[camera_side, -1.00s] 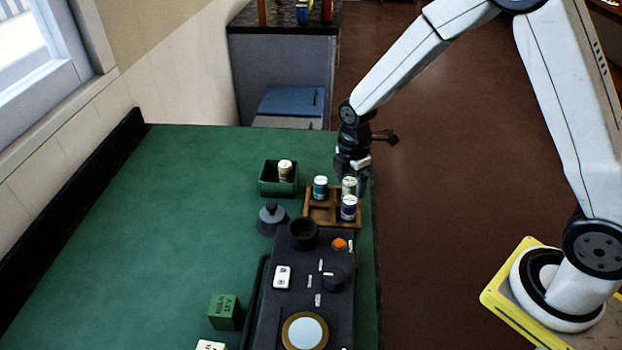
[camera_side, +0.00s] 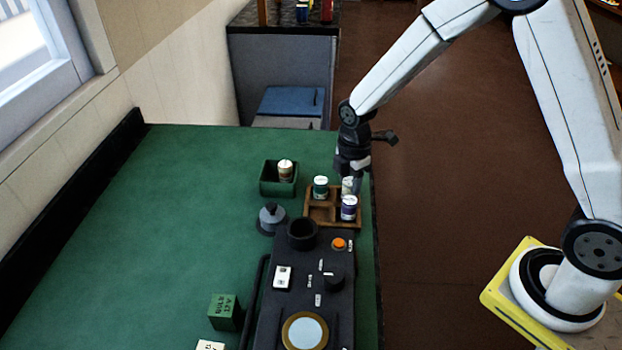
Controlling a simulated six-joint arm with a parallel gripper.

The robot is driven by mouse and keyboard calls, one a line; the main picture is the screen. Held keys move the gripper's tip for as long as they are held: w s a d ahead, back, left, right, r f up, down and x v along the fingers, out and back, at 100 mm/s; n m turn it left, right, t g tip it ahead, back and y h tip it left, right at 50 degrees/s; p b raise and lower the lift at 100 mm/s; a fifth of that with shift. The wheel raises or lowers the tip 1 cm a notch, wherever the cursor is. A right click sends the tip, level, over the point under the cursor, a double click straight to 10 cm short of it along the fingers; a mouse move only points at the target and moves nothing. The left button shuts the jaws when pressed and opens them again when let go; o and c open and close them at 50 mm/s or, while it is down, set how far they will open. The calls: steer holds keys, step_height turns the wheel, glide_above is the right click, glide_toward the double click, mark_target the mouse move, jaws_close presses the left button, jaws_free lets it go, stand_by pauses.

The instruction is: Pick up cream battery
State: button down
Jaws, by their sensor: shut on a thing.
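The cream battery (camera_side: 347,187) stands upright in the back right compartment of the wooden tray (camera_side: 318,219), partly hidden by my gripper. My gripper (camera_side: 351,178) points down over that compartment and is shut on the cream battery. The fingertips are small and dark here, so their exact contact is hard to see. A teal battery (camera_side: 320,187) stands in the compartment to its left. A purple battery (camera_side: 349,208) stands just in front of it.
A green box (camera_side: 266,188) holding a tan-brown battery (camera_side: 285,171) sits left of the tray. A grey knobbed cap (camera_side: 271,217) and a black device (camera_side: 300,261) with a round socket (camera_side: 302,233) lie in front. The green table (camera_side: 150,230) is clear on the left.

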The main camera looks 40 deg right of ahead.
mark_target(350, 180)
steer(key=shift+r, duration=1.65)
steer(key=s+r, duration=0.9)
steer(key=s, duration=0.5)
steer(key=shift+d+r, duration=0.2)
steer(key=shift+r, duration=0.15)
